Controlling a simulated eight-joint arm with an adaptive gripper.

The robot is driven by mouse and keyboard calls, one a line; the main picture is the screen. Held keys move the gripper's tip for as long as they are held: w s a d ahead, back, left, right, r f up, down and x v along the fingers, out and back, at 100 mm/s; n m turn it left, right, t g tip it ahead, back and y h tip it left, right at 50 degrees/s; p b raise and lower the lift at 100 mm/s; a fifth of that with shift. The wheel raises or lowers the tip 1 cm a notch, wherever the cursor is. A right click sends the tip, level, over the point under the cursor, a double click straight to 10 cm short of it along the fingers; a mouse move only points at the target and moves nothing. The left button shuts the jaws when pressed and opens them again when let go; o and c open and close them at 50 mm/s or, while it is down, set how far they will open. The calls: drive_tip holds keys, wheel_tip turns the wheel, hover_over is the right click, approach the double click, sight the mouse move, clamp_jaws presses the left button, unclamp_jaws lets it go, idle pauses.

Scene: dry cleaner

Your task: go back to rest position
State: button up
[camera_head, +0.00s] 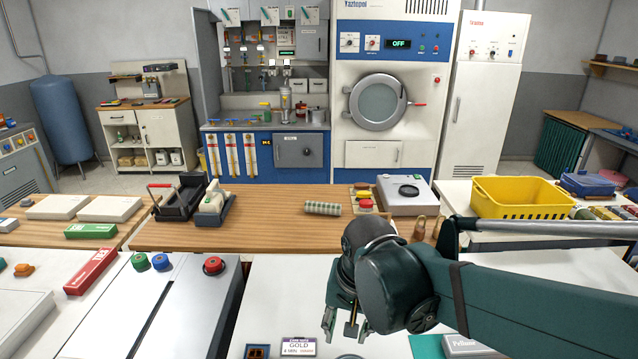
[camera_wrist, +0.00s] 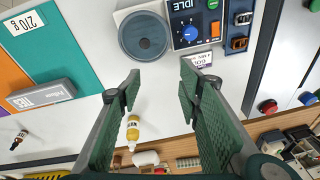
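My gripper (camera_head: 346,326) hangs over the white worktop in the head view, with its fingers pointing down. In the wrist view the two green-padded fingers (camera_wrist: 157,88) stand wide apart. Nothing is held between them; pale worktop shows through the gap. My dark green arm comes in from the right in the head view and hides part of the worktop behind it.
In the wrist view a round dark plate (camera_wrist: 144,36) and a blue-dialled panel (camera_wrist: 190,29) lie beyond the fingertips. A yellow bottle (camera_wrist: 133,132) shows by the left finger. A yellow crate (camera_head: 520,195) stands right, behind my arm.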

drive_tip(key=s+d+r+n+t, duration=0.1)
drive_tip(key=s+d+r+t, duration=0.1)
drive_tip(key=d, duration=0.6)
drive_tip(key=s+d+r+n+t, duration=0.1)
drive_tip(key=s+d+r+t, duration=0.2)
drive_tip(key=d, duration=0.4)
drive_tip(key=shift+s+d+n+h, duration=0.3)
drive_tip(key=shift+s+d+n, duration=0.1)
drive_tip(key=shift+s, duration=0.1)
idle(3.0)
